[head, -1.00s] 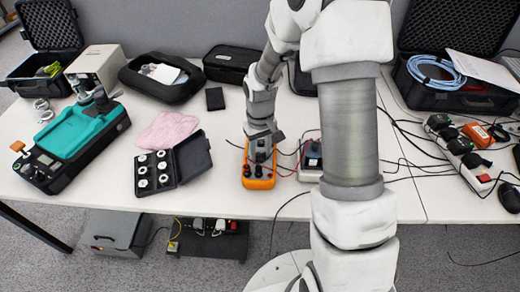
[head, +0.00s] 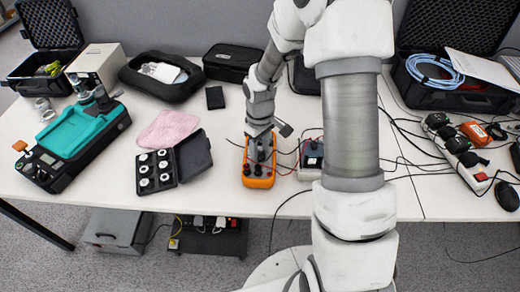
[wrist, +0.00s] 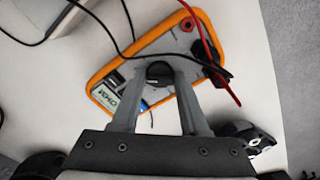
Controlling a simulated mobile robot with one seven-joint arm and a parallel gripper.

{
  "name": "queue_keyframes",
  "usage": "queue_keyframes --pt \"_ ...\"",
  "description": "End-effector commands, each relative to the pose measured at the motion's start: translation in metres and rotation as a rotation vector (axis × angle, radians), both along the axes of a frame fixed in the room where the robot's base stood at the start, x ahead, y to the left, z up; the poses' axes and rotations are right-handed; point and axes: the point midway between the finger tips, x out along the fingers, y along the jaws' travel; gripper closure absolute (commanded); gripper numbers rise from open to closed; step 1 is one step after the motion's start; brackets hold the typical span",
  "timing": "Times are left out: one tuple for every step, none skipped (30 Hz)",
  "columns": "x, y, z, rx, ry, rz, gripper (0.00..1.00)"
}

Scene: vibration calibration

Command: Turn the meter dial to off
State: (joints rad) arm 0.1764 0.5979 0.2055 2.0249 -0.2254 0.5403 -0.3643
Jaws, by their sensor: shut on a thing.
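The orange-rimmed meter (head: 258,182) lies on the white table in the middle of the head view. In the wrist view the meter (wrist: 101,93) shows a grey face with a small display and leads plugged in at its right end. My gripper (wrist: 160,75) points down at the meter face, its two fingers shut on the dark round dial (wrist: 159,70). The fingers hide parts of the dial, and I cannot read its setting. In the head view my gripper (head: 262,150) covers the upper part of the meter.
Black and red cables cross the table and pass over the meter. An open case of white weights (head: 157,170) and a pink cloth (head: 168,129) lie to the left.

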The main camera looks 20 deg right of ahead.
Motion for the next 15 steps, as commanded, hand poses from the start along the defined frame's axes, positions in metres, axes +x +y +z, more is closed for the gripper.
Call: queue_keyframes --pt "0.0008 0.0001 0.0005 0.000 -0.002 0.000 1.00" --pt "0.0007 0.0000 0.0005 0.000 -0.002 -0.001 1.00" --pt "0.0008 0.0000 0.0006 0.000 -0.002 -0.001 1.00" --pt "0.0008 0.0000 0.0006 0.000 -0.002 -0.001 0.54" --pt "0.0008 0.0000 0.0006 0.000 -0.002 -0.001 0.49" --pt "0.0007 0.0000 0.0005 0.000 -0.002 -0.001 0.41" --pt "0.0007 0.0001 0.0005 0.000 -0.002 -0.001 0.36" --pt "0.0007 0.0001 0.0005 0.000 -0.002 -0.001 0.31" --pt "0.0006 0.0000 0.0004 0.000 -0.001 -0.001 0.26" --pt "0.0004 0.0000 0.0004 0.000 -0.001 -0.001 0.26" --pt "0.0004 0.0000 0.0004 0.000 -0.001 -0.001 0.26" --pt "0.0004 0.0000 0.0003 0.000 -0.001 -0.001 0.26" --pt "0.0004 0.0000 0.0003 0.000 -0.001 -0.001 0.26" --pt "0.0003 -0.0001 0.0002 0.001 -0.001 -0.001 0.26" --pt "0.0002 0.0000 0.0002 0.001 -0.001 -0.001 0.26"
